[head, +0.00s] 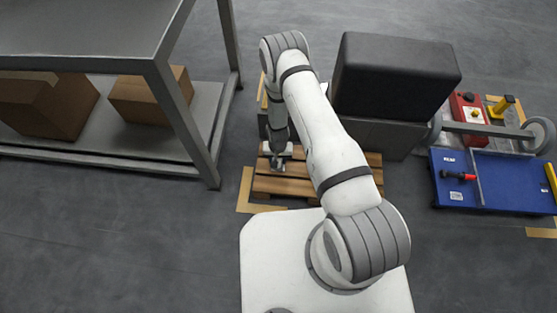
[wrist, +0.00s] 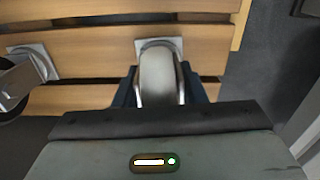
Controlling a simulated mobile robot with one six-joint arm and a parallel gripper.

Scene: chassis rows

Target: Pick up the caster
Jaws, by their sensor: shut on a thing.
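The caster (wrist: 160,76) shows in the wrist view as a pale grey rounded part with a square light plate at its far end. My gripper (wrist: 161,92) is shut on it, with one dark finger on each side. The caster is over the slats of the wooden pallet (wrist: 90,48); I cannot tell whether it touches them. A second caster (wrist: 22,78) lies at the left of the wrist view, apart from my gripper. In the head view my gripper (head: 278,160) is low over the pallet (head: 285,187), and the held caster is hard to make out.
A black box-shaped block (head: 393,75) stands right behind my arm. A blue platform (head: 493,190) with small items on it lies at the right, near a red case (head: 468,112). A grey metal shelf (head: 200,150) with cardboard boxes (head: 150,97) stands at the left. Grey floor is clear between.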

